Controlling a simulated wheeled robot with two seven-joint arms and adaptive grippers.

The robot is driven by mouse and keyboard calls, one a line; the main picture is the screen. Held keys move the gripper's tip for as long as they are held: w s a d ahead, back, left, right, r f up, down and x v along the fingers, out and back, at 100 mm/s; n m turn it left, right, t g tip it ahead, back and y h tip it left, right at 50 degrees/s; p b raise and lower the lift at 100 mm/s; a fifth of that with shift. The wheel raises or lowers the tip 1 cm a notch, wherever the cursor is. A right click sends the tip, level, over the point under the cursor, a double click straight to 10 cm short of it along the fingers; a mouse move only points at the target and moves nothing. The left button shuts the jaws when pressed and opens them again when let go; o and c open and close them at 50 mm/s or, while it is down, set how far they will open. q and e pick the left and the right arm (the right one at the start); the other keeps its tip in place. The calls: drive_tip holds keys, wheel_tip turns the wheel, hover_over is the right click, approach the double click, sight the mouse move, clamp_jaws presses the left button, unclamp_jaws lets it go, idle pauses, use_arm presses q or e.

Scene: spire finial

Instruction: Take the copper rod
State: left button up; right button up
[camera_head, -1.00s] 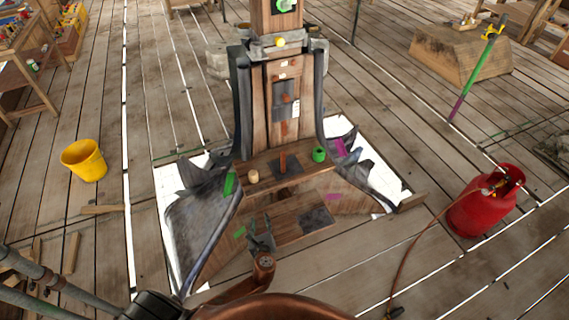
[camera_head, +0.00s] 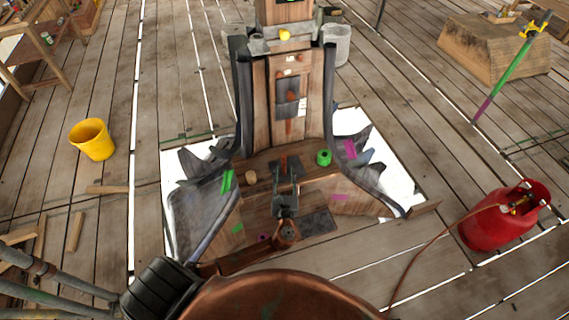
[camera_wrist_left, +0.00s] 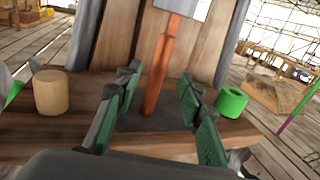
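The copper rod (camera_head: 285,161) stands upright on a dark square plate (camera_head: 271,172) on the wooden ledge of the spire. In the left wrist view the rod (camera_wrist_left: 160,72) rises through the middle, leaning slightly in the picture. My left gripper (camera_head: 286,174) is open, with its fingers pointing at the rod. In the wrist view its green-padded fingertips (camera_wrist_left: 159,84) lie on either side of the rod with gaps showing. I cannot tell how deep the rod sits between them. My right gripper is not in view.
A pale wooden cylinder (camera_wrist_left: 51,93) stands left of the rod, and a green ring-shaped piece (camera_wrist_left: 231,102) stands right of it. The spire's panels rise close behind.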

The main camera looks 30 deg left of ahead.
sight(284, 165)
use_arm(q)
drive_tip(key=x, duration=0.3)
drive_tip(key=shift+r, duration=0.15)
drive_tip(key=shift+x, duration=1.2)
drive_tip(key=shift+s, duration=0.1)
drive_tip(key=c, duration=0.7)
clamp_jaws()
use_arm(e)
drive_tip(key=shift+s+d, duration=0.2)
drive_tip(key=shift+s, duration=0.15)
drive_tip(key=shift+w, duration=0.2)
